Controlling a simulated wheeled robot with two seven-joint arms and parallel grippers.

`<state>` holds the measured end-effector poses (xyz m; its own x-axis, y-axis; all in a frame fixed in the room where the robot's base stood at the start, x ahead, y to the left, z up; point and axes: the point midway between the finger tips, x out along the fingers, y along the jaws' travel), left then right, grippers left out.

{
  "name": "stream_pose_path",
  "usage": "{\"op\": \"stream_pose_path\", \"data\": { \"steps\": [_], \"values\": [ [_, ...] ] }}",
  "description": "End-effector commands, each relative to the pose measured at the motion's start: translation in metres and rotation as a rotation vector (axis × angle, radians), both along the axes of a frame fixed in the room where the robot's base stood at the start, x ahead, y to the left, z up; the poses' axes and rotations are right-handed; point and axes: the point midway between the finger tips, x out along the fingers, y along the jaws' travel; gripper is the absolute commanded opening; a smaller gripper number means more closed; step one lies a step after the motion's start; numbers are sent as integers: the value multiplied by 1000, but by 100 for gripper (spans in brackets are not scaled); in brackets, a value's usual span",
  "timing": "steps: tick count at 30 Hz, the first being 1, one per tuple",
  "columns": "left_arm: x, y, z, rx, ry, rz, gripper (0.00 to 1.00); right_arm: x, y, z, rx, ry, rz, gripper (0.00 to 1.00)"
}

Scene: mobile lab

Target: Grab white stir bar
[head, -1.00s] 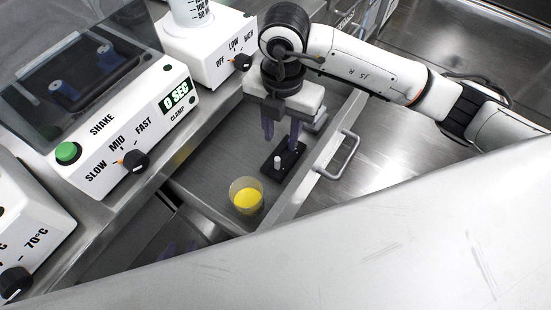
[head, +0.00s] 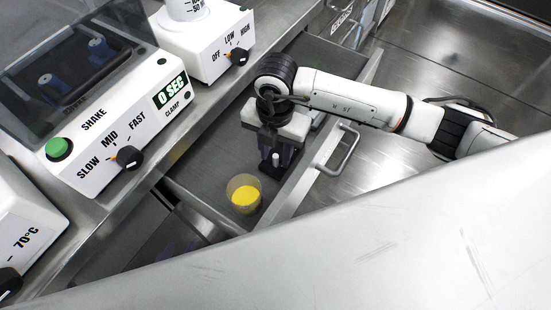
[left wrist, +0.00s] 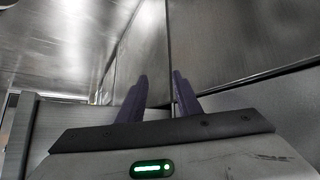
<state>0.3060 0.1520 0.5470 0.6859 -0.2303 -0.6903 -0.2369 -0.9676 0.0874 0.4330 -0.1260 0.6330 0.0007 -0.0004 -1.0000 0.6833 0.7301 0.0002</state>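The white stir bar (head: 276,159) stands upright in a small black holder (head: 270,172) inside the open drawer. My right gripper (head: 277,157) points down over the holder. Its purple fingers stand apart on either side of the bar, and I cannot tell whether they touch it. My left gripper shows faintly as purple fingertips (head: 178,247) at the lower left, mostly hidden behind the large pale surface. In the left wrist view my left gripper (left wrist: 160,88) has its two purple fingers apart with nothing between them.
A beaker of yellow content (head: 245,196) stands in the drawer (head: 205,187), left of the holder. The drawer's handle (head: 337,150) is at the right. A shaker (head: 110,150) and a stirrer with a knob (head: 215,50) stand on the counter behind.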

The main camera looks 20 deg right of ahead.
Motion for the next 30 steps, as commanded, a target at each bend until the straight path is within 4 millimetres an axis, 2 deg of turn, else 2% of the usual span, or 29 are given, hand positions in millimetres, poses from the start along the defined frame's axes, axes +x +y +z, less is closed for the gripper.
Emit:
{"op": "stream_pose_path", "data": {
  "steps": [1, 6, 17, 20, 30],
  "values": [
    [0, 0, 0, 0, 0, 0, 31, 0, 0, 0, 0, 0, 0, 29],
    [0, 0, 0, 0, -1, 1, 31, 0, 0, 0, 0, 0, 0, 0],
    [0, 1, 2, 1, -2, 0, 31, 0, 0, 6, 1, -1, 1, 0],
    [0, 1, 4, 1, -2, 0, 31, 1, 0, 19, 1, -1, 1, 0],
    [-1, 1, 11, 5, 0, -1, 31, 1, 0, 85, 2, -3, 1, 0]
  ]
}}
